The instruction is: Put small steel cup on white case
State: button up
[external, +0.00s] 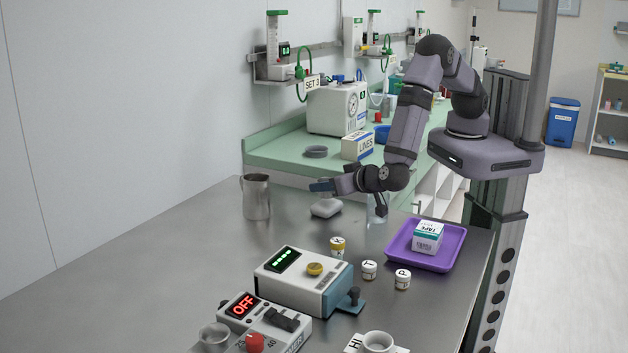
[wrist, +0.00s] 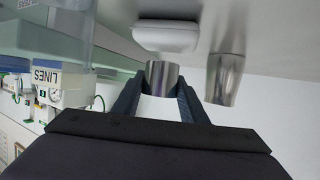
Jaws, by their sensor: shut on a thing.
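My gripper (wrist: 161,82) is shut on the small steel cup (wrist: 162,76), which sits between the fingertips in the wrist view. In the external view my gripper (external: 323,186) is low over the table, and the cup cannot be made out clearly there. The white case (external: 325,207) is a small rounded block on the steel table, just below the gripper. It also shows in the wrist view (wrist: 165,36), upside down and close to the cup. The cup appears apart from the case.
A steel pitcher (external: 257,197) stands left of the case. A clear glass (external: 377,209) stands to its right, close to my wrist. A purple tray (external: 447,259) with a box, several small labelled jars and a white device (external: 303,278) are nearer the camera.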

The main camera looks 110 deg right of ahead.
jog(key=shift+f, duration=0.9)
jog(key=shift+f, duration=0.1)
jog(key=o, duration=1)
jog(key=shift+o, duration=0.2)
jog(key=b+v, duration=0.3)
jog(key=v, duration=0.9)
